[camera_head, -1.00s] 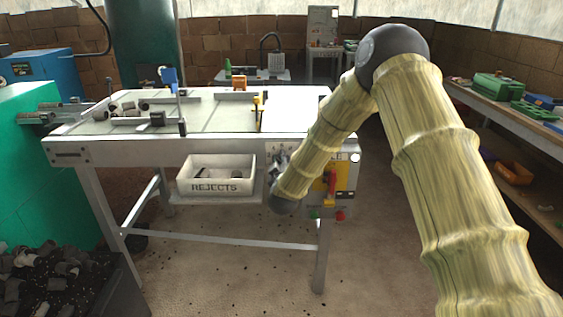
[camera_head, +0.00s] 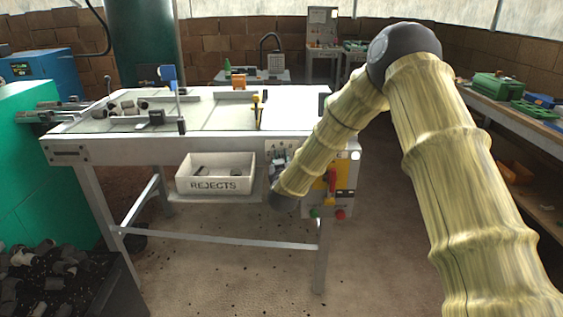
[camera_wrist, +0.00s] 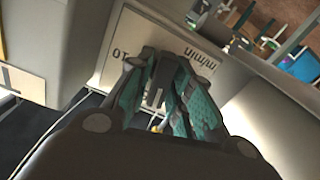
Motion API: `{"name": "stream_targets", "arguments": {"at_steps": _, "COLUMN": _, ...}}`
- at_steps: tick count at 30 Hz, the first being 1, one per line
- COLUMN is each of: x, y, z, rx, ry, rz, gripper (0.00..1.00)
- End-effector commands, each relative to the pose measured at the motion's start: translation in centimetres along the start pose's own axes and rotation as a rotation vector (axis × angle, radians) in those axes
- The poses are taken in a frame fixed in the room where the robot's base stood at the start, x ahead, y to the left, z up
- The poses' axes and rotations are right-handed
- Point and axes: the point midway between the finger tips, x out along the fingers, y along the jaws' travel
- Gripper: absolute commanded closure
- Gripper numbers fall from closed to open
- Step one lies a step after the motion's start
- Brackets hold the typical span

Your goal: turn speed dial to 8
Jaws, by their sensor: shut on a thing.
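The speed dial's light plate (camera_wrist: 143,38) shows in the wrist view with "10" and "m/min" printed on it, seen tilted. My gripper (camera_wrist: 157,98) has its teal-padded fingers closed in front of that plate, around a small grey part that appears to be the dial (camera_wrist: 153,97). The fingers hide most of the dial and scale, so I cannot read its setting. In the head view my gripper (camera_head: 279,161) is at the table's front panel, left of the red and yellow switch (camera_head: 331,185), partly hidden by my arm.
A white REJECTS bin (camera_head: 216,184) hangs just left of my gripper. Green (camera_head: 315,213) and red (camera_head: 340,214) buttons sit below the switch. The table (camera_head: 222,113) carries dark plugs, rails and a yellow-topped post. A shelf bench (camera_head: 510,119) stands at the right.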

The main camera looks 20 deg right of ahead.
Motion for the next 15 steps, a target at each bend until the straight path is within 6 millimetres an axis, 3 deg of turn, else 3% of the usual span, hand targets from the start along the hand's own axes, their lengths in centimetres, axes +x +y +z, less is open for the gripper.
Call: {"name": "stream_targets", "arguments": {"at_steps": 15, "x": 0.0, "y": 0.24, "z": 0.28, "rx": 0.489, "ry": 0.0, "rz": 0.001, "gripper": 1.0}}
